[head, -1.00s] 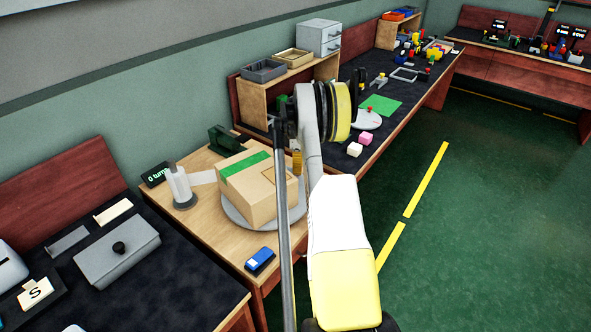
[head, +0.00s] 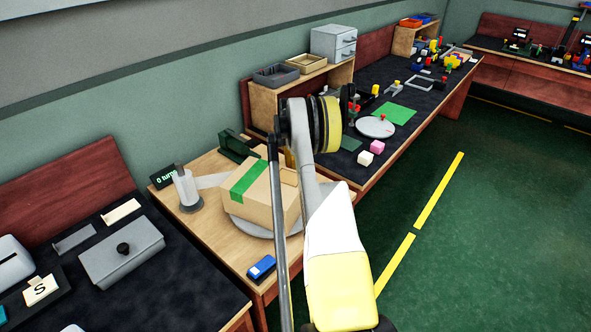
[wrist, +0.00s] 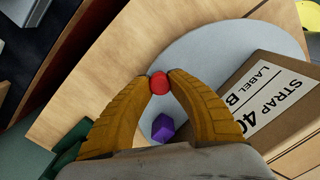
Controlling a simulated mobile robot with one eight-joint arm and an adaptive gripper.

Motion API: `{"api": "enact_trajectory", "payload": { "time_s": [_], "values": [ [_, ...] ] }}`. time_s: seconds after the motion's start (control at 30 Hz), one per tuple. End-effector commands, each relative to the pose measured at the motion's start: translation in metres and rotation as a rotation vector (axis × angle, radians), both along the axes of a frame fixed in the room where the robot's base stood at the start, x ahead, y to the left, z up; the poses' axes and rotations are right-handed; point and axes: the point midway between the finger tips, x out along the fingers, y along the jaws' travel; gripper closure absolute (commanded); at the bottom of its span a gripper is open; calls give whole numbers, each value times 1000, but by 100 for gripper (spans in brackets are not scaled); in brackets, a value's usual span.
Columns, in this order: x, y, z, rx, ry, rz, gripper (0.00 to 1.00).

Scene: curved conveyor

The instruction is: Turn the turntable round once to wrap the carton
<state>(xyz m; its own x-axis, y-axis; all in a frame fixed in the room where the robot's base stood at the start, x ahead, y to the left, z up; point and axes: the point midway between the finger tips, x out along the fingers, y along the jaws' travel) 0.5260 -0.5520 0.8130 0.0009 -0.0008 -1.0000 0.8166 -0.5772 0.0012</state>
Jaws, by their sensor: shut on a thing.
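The brown carton (head: 262,208) with green tape sits on the round grey turntable (head: 243,226). In the wrist view the carton (wrist: 270,105) shows a white printed label, and the turntable (wrist: 204,50) lies beneath it. My gripper (wrist: 158,82) has its yellow fingers shut on a red knob (wrist: 158,83) near the turntable's edge. A purple block (wrist: 163,127) shows between the fingers. A pale film strip (head: 212,181) runs from an upright roll (head: 186,190) to the carton. In the head view my arm hides the gripper and part of the carton.
A display (head: 163,175) reading "0 turns" stands behind the roll. A dark green device (head: 237,146) sits at the back of the wooden table. A blue device (head: 262,268) lies near its front. Dark benches with other items flank the table.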

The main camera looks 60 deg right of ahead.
Motion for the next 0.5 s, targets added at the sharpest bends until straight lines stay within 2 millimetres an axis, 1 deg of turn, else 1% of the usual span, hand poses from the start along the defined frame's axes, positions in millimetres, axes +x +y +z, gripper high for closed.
{"api": "enact_trajectory", "payload": {
  "time_s": [0.2, 0.5],
  "values": [
    [15, 4, -1, 1, 0, 103, 100],
    [30, 9, -1, 1, 0, 209, 100]
  ]
}}
